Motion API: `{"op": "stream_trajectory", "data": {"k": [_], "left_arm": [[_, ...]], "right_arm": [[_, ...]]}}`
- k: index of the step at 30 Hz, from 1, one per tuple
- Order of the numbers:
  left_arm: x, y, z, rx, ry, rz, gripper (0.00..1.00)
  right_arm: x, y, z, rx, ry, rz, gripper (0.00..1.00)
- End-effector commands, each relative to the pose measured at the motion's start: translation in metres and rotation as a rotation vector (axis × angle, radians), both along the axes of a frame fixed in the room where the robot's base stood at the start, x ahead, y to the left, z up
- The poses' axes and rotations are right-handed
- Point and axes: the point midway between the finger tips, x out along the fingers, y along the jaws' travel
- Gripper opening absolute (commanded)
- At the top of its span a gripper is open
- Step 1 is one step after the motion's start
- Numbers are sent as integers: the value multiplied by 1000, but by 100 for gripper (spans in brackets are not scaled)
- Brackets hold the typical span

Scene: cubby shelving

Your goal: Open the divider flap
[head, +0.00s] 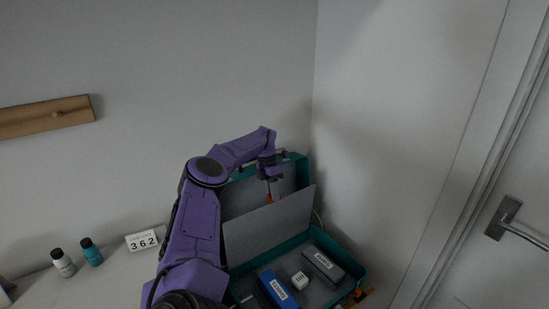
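A teal case (363,268) stands open in the corner, its lid (301,170) raised against the wall. The grey divider flap (268,231) stands tilted up between the lid and the base tray, leaving the tray's contents exposed. My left gripper (270,197) points down at the upper edge of the flap, in front of the lid's inner face. Its orange tips meet the flap's edge in the picture; whether they touch or grip it is too small to tell. My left arm hides the left side of the case. My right gripper cannot be made out.
In the tray lie a blue labelled box (277,289), a small white block (300,280) and a dark labelled box (323,265). Two bottles (62,263) (91,252) and a "362" sign (142,240) stand left. A wooden rail (45,117) and door handle (503,219) flank the corner.

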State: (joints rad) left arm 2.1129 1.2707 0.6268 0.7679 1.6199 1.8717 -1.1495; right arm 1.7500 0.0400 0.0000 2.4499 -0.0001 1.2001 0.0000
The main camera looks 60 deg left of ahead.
Motion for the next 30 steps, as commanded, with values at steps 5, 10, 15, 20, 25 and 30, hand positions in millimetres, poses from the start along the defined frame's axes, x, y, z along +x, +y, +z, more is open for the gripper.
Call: {"op": "stream_trajectory", "data": {"k": [5, 10, 15, 20, 25, 30], "left_arm": [[1, -1, -1, 0, 1, -2, 15], [2, 4, 16, 2, -4, -2, 15], [-1, 17, 59, 5, -3, 4, 15], [-4, 25, 92, 3, 4, 5, 15], [-5, 28, 102, 1, 0, 2, 15], [-4, 28, 103, 0, -4, 1, 15]], "right_arm": [[0, 0, 0, 0, 0, 0, 43], [0, 0, -3, 0, 0, 0, 43], [0, 0, -6, 0, 0, 0, 43], [0, 0, 7, 0, 0, 0, 43], [0, 0, 14, 0, 0, 0, 43], [0, 0, 13, 0, 0, 0, 43]]}}
